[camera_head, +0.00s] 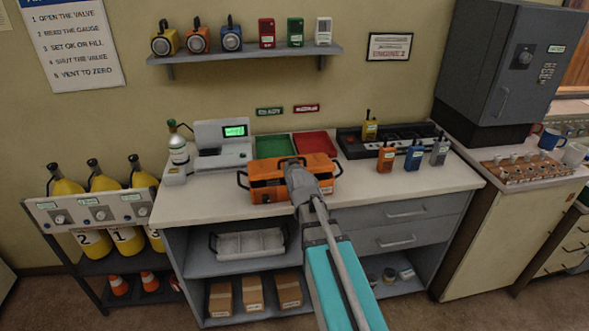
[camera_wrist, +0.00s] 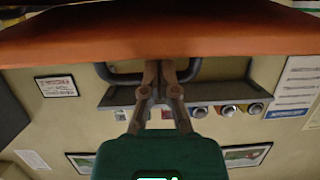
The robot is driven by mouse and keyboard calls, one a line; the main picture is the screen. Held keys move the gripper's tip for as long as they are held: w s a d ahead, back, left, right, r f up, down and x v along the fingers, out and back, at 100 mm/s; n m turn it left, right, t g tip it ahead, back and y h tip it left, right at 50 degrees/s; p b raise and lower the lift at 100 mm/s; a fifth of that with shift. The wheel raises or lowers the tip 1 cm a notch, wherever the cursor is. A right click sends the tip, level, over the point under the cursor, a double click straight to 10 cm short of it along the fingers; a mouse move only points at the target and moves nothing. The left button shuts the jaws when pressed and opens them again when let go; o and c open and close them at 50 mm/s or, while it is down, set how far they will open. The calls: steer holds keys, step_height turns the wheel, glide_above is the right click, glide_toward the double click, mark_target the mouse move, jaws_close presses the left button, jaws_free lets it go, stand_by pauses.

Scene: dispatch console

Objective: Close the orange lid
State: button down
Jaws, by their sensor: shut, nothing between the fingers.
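The orange case (camera_head: 262,192) stands on the counter with dark handles at its left and right ends. Its orange lid (camera_head: 318,161) appears to lie flat over it; I cannot tell whether a gap remains. My gripper (camera_head: 293,164) is over the middle of the case's top, and my arm hides part of the front. In the wrist view an orange surface (camera_wrist: 160,35) fills the upper part. A dark handle (camera_wrist: 122,77) shows beside it. My gripper (camera_wrist: 165,68) is shut and empty, its fingertips overlapping the handle and close to the orange surface; contact is unclear.
A scale (camera_head: 222,150) and a small cylinder (camera_head: 178,150) stand left of the case. Green (camera_head: 273,146) and red (camera_head: 314,143) mats lie behind it. A dark charging rack (camera_head: 358,147) and several handheld radios are at the right. Clear counter lies at the front left (camera_head: 205,200).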

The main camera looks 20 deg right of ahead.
steer(key=f+b, duration=0.1)
steer(key=s+f+b, duration=0.2)
steer(key=f, duration=0.1)
steer(key=shift+a+b, duration=0.1)
steer(key=shift+b, duration=0.25)
steer(key=shift+s, duration=0.1)
stand_by(0.4)
